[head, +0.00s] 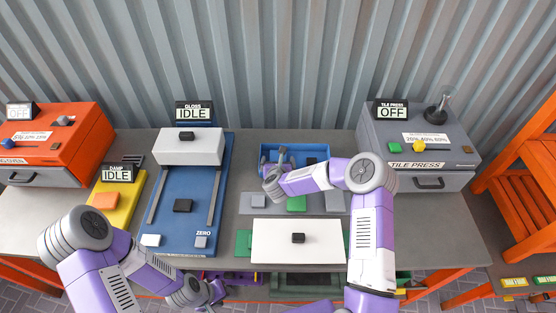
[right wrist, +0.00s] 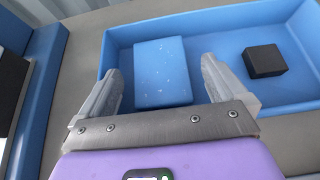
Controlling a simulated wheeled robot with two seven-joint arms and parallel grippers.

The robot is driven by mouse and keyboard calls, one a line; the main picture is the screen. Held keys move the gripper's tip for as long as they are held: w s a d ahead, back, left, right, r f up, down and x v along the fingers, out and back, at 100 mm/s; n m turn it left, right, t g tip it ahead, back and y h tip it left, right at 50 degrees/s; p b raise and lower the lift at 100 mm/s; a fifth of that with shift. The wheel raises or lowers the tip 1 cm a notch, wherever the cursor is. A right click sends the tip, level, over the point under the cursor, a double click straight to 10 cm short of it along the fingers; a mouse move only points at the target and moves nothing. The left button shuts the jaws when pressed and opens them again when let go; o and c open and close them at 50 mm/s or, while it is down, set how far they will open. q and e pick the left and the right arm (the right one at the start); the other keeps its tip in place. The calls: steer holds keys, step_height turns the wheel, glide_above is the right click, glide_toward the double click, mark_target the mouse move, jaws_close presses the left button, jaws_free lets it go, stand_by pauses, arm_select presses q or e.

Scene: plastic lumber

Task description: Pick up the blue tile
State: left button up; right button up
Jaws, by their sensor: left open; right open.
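The blue tile (right wrist: 162,72) is a flat speckled block lying in a blue tray (right wrist: 220,27), seen in the right wrist view. My right gripper (right wrist: 160,85) is open, with its fingers on either side of the tile in the picture; I cannot tell whether they touch it. In the head view the right gripper (head: 276,170) is over the left part of the blue tray (head: 318,149), and the arm hides part of the tray. My left gripper (head: 215,290) is open, low at the table's front edge, away from the tray.
A small black block (right wrist: 264,61) lies in the tray right of the tile. In front of the tray are grey tiles, a green tile (head: 296,204) and a white board (head: 297,241) with a black knob. The tile press (head: 416,140) stands to the right, a blue gloss machine (head: 183,207) to the left.

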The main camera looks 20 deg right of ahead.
steer(key=shift+w, duration=0.1)
steer(key=c, duration=1.1)
